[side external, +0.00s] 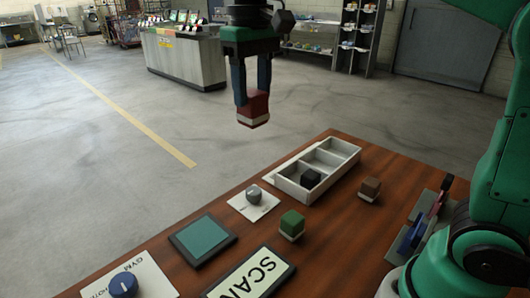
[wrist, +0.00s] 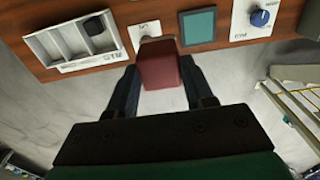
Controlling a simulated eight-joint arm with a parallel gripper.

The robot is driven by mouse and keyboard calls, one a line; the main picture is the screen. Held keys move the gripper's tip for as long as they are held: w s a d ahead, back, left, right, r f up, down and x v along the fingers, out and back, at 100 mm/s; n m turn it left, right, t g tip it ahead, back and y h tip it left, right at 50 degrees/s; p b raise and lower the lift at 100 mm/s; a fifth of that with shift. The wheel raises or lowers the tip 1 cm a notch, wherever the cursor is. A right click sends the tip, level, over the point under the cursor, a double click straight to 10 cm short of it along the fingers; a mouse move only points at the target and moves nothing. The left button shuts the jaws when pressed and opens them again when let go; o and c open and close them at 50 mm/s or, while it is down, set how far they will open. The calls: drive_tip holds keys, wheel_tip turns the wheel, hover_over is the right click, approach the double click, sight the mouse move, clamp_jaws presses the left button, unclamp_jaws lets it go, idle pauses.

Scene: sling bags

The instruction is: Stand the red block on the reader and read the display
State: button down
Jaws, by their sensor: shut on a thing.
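My gripper (side external: 252,96) points down and is shut on the red block (side external: 254,108), which has a white band at its bottom. It holds the block in the air, beyond the table's far edge in the side view. The red block (wrist: 162,72) also shows between the fingers in the wrist view. A teal square pad in a dark frame, seemingly the reader (side external: 203,238), lies bare on the table; it also shows in the wrist view (wrist: 198,25). The display (side external: 250,277) is a white panel in a dark frame showing "SCAN", cut off by the picture's bottom edge.
A pale three-compartment tray (side external: 345,152) holds a black block (side external: 311,178). A green block (side external: 291,222) and a brown block (side external: 369,188) stand on the table. A grey knob (side external: 253,193) and a blue knob (side external: 123,285) sit on white plates. Upright coloured items stand at right.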

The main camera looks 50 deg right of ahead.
drive_tip(key=w+a+f, duration=0.2)
drive_tip(key=w+a, duration=0.3)
drive_tip(key=a, duration=0.4)
hover_over(202, 236)
wheel_tip(202, 236, down, 20)
drive_tip(key=shift+f, duration=0.1)
drive_tip(key=shift+f, duration=0.1)
drive_tip(key=shift+c, duration=1.7)
unclamp_jaws()
drive_tip(key=shift+f, duration=0.1)
